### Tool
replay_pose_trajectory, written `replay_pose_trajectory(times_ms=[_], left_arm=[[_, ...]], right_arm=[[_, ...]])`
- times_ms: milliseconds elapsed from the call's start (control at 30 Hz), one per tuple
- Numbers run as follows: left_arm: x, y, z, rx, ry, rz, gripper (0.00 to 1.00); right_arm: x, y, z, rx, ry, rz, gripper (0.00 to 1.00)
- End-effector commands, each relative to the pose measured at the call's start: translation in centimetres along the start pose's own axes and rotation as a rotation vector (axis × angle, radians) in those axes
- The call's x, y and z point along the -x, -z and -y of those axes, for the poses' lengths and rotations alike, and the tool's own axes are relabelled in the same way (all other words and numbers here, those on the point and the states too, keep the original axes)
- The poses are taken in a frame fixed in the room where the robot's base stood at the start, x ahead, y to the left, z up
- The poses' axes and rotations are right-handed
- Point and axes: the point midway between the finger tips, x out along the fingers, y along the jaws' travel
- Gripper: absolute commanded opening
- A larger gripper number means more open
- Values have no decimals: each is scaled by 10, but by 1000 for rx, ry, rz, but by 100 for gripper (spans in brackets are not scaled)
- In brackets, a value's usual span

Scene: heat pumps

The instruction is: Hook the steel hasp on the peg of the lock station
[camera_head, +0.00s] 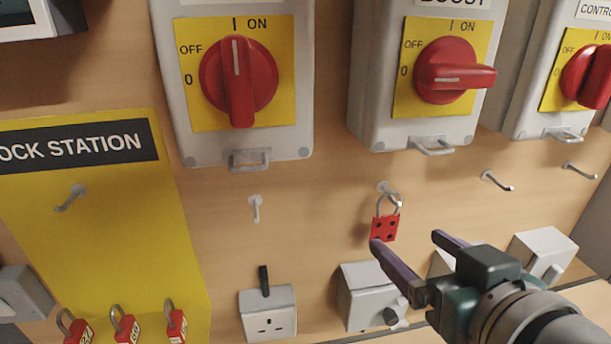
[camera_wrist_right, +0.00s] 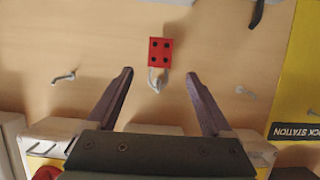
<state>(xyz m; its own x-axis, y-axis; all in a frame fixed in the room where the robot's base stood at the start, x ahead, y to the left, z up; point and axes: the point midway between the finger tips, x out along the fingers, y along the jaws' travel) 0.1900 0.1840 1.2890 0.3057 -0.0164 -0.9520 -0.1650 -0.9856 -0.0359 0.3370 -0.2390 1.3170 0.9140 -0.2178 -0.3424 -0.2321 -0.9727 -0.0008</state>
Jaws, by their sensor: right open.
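The hasp (camera_head: 385,227) has a red body with several dark holes and a grey steel loop. It hangs by its loop from a peg (camera_head: 384,186) below the middle switch box. My right gripper (camera_head: 407,240) is open, its two dark fingers in front of and just below the hasp. In the right wrist view the hasp's red body (camera_wrist_right: 160,50) lies just beyond and between the open fingertips (camera_wrist_right: 160,74), with nothing held. The yellow lock station board (camera_head: 100,240) is at the left, with an empty peg (camera_head: 70,198). My left gripper is not in view.
Grey switch boxes with red rotary knobs (camera_head: 238,80) (camera_head: 450,72) sit above. More empty pegs (camera_head: 256,208) (camera_head: 497,181) stick out of the wooden wall. Several red padlocks (camera_head: 126,328) hang low on the board. Sockets (camera_head: 268,313) line the bottom, near my right gripper.

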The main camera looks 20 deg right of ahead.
Motion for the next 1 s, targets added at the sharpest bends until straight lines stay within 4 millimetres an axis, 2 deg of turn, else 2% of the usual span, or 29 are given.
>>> replay_pose_trajectory(times_ms=[200,400,567,833,1000], left_arm=[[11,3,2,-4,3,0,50],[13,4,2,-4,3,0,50],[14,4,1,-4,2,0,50],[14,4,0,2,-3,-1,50],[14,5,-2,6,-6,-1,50]], right_arm=[[-38,2,0,3,-1,0,85],[-61,1,0,1,-1,0,85],[-68,0,0,1,0,1,85],[-69,0,0,0,0,2,84],[-69,0,0,0,0,2,65]])
